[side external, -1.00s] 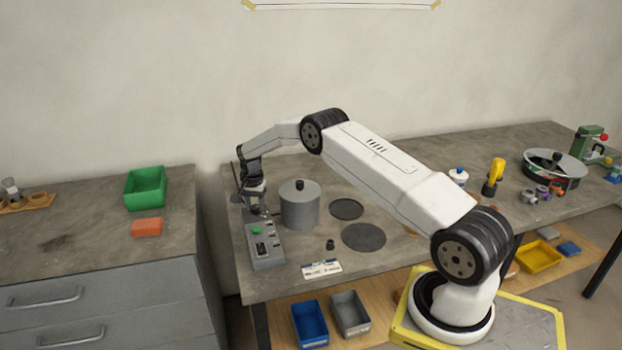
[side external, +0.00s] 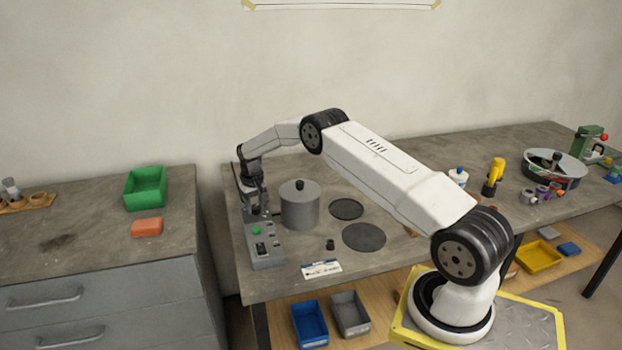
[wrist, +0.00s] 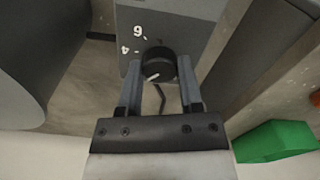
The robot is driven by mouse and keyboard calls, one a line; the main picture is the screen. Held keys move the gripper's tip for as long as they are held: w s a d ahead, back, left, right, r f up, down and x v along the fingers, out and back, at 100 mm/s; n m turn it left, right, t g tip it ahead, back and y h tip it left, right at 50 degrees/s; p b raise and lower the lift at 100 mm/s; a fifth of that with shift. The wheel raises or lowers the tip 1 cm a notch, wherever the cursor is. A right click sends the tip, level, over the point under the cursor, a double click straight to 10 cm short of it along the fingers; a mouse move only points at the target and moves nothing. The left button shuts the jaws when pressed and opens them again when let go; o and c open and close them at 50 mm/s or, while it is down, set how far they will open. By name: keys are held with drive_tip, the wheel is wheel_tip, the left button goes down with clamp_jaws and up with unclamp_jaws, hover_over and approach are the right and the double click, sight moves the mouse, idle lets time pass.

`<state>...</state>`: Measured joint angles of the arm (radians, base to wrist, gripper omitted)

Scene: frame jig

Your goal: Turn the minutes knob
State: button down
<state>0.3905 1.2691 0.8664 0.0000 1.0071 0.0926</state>
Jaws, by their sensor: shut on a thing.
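A grey control panel (side external: 266,262) stands at the left end of the bench in the side view, with a green button and small controls. In the wrist view, a round black knob (wrist: 157,64) with a pale pointer line sits on the panel (wrist: 190,38), beside white numerals 6 and 4. My gripper (wrist: 160,82) is shut on the knob, with one finger on each side. In the side view my gripper (side external: 259,210) points down at the panel's far end. It hides the knob there, and no label naming the knob is readable.
A grey lidded pot (side external: 300,208) stands close to the right of my gripper. Two dark discs (side external: 364,237) and a small black piece (side external: 330,244) lie nearby. A green bin (side external: 146,190) and orange block (side external: 147,227) are on the left cabinet, across a gap.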

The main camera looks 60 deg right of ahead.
sight(255, 207)
drive_tip(key=n, duration=0.4)
drive_tip(key=shift+n, duration=2.3)
drive_tip(key=shift+c, duration=1.2)
unclamp_jaws()
drive_tip(key=shift+r, duration=0.15)
drive_tip(key=shift+r, duration=3.8)
